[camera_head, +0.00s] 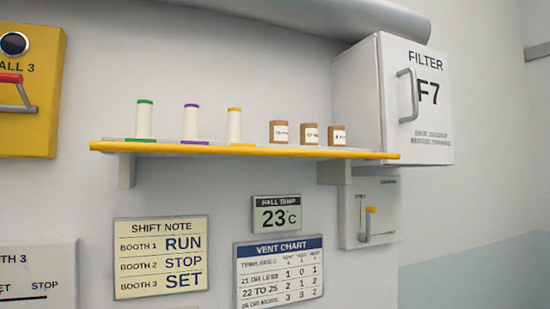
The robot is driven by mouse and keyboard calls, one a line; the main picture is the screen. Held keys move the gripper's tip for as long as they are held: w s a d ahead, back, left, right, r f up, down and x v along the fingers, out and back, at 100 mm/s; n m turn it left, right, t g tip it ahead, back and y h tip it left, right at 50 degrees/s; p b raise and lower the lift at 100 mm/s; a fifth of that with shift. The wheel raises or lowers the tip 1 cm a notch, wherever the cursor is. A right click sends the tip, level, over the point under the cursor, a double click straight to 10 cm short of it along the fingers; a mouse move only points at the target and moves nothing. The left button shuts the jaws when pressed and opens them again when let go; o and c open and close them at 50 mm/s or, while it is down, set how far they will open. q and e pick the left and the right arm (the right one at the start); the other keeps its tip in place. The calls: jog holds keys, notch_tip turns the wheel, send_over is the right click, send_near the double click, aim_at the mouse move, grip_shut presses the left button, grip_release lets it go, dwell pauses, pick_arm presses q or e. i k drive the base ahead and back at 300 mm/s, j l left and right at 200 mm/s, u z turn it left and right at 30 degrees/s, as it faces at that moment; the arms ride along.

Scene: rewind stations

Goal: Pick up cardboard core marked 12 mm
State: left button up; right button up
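Three small brown cardboard cores stand upright in a row on the right half of the yellow-edged wall shelf (290,152). They are the left core (279,125), the middle core (309,126) and the right core (337,127). Each has a white label with small dark print. The print is too small to read surely, so I cannot tell which core is marked 12 mm. Neither of my grippers is in view.
Left of the cores stand three white spools with green (144,121), purple (190,123) and yellow (234,126) ends. A white filter box (395,100) marked F7 bounds the shelf on the right. A lever panel (350,220) and wall signs (160,258) sit below.

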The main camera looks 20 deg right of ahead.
aim_at(308, 132)
jog(key=u, duration=0.35)
jog(key=j+u, duration=1.2)
jog(key=i+j, duration=0.1)
jog(key=j, duration=0.25)
jog(key=z, duration=0.35)
jog(key=k+l+z, duration=0.1)
jog(key=l+z, duration=0.15)
jog(key=z, duration=0.2)
jog(key=l+z, duration=0.25)
jog(key=z, duration=0.2)
jog(key=l+z, duration=0.3)
jog(key=z, duration=0.15)
jog(key=l+z, duration=0.1)
jog(key=l, duration=0.35)
jog(key=i+l+z, duration=0.1)
jog(key=l, duration=0.35)
jog(key=i+l+z, duration=0.1)
jog(key=l, duration=0.35)
